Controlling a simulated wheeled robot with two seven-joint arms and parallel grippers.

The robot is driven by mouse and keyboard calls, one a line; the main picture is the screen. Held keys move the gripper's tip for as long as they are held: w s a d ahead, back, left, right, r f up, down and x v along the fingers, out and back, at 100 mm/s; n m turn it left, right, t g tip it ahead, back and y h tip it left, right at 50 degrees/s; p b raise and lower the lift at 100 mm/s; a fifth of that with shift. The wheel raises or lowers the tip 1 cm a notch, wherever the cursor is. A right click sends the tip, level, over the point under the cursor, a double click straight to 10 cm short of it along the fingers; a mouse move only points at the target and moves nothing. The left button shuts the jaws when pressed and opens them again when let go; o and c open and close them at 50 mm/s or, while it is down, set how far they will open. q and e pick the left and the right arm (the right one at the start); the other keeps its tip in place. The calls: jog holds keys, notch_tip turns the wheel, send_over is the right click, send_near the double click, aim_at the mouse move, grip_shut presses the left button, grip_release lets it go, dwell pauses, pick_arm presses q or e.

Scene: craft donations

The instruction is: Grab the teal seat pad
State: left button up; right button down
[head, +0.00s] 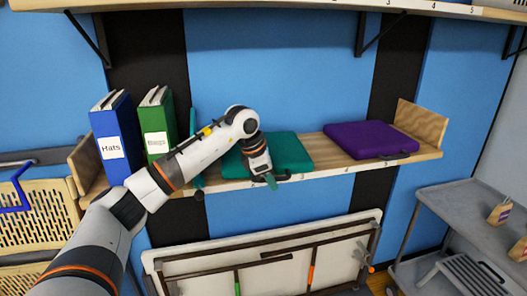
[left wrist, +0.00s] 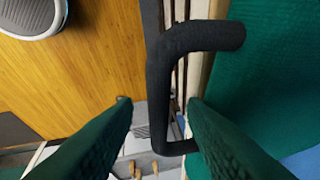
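The teal seat pad (head: 292,150) lies flat on the wooden shelf, partly hidden by my left arm and gripper. In the left wrist view the pad (left wrist: 275,80) fills the right side, and its black handle (left wrist: 159,100) stands out from its edge. My left gripper (head: 271,181) is at the pad's front edge. In the left wrist view the left gripper (left wrist: 160,103) has its two teal fingers apart, with the handle's long bar showing between them. I cannot tell whether a finger touches the handle. My right gripper is in neither view.
A purple pad (head: 370,138) lies to the right on the shelf (head: 330,168). A blue binder (head: 112,140), a green binder (head: 157,128) and a thin teal upright piece (head: 194,122) stand at left. A folded table (head: 270,262) leans below; a grey cart (head: 470,215) is at right.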

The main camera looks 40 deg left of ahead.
pick_arm(q)
grip_shut()
jog(key=shift+r, duration=0.1)
